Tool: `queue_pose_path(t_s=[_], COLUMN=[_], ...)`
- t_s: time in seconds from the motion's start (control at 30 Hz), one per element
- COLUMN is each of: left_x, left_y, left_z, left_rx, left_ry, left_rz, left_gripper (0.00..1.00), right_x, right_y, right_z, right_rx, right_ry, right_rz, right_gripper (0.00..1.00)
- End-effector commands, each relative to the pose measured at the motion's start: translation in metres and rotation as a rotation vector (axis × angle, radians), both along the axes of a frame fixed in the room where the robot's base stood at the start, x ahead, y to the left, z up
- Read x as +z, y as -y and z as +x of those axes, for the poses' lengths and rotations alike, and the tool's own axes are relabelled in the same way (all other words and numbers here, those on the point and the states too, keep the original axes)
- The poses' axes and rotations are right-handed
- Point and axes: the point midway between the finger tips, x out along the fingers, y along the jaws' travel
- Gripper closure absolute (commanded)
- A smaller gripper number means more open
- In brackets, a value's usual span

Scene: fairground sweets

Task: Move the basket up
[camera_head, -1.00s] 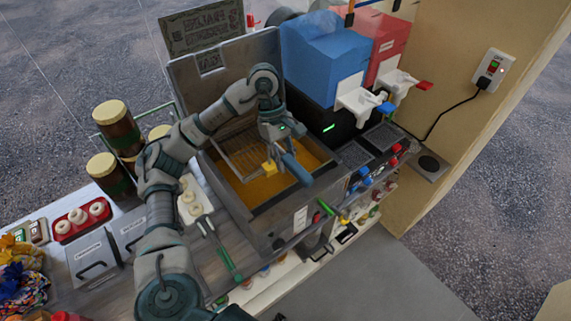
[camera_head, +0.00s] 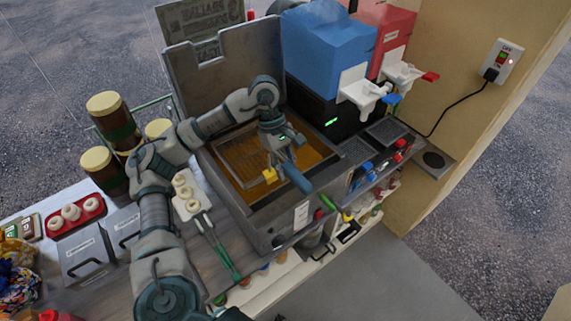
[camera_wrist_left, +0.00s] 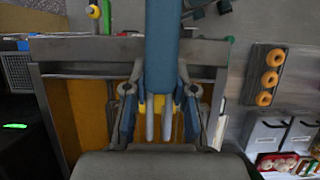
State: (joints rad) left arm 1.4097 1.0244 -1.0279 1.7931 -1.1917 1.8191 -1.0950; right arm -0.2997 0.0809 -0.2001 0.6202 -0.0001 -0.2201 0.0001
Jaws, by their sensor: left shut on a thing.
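The wire basket (camera_head: 247,150) sits inside the square fryer (camera_head: 240,203), over or in the orange-brown oil; its exact height is hard to tell. Its blue handle (camera_head: 297,178) points toward the front right, over the fryer's front rim. My left gripper (camera_head: 276,160) is above the fryer, shut on the basket handle. In the left wrist view, the blue handle (camera_wrist_left: 163,45) runs between the fingers of my left gripper (camera_wrist_left: 160,108), with yellow oil on both sides. Most of the basket is hidden below the gripper there. My right gripper is not in view.
The fryer's raised lid (camera_head: 190,85) stands behind. Blue (camera_head: 325,55) and red (camera_head: 385,35) drink machines stand to the right. Brown jars (camera_head: 112,115), a tray of rings (camera_head: 187,190) and green-handled tongs (camera_head: 225,258) are on the left.

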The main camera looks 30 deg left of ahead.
Motion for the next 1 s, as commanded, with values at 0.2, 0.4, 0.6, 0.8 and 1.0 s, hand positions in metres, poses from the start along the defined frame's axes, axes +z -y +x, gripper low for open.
queue_pose_path(t_s=[0.2,0.4,0.6,0.8,1.0], left_x=[-0.013,-0.012,-0.012,-0.011,-0.012], left_y=[0.003,0.017,0.028,0.029,0.028], left_z=[-0.001,-0.007,-0.011,-0.012,-0.012], left_rx=[-0.003,-0.003,-0.001,-0.001,-0.001], left_ry=[0.001,0.001,0.002,0.002,0.001], left_rz=[0.000,0.000,0.000,0.000,-0.001], left_gripper=[1.00,1.00,1.00,1.00,1.00], right_x=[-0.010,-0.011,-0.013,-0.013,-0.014], right_y=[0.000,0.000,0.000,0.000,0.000], right_z=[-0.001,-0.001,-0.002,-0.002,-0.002], right_rx=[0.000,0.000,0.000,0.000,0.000], right_ry=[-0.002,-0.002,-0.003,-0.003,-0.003], right_rz=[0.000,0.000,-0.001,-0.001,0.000], right_gripper=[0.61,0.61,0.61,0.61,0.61])
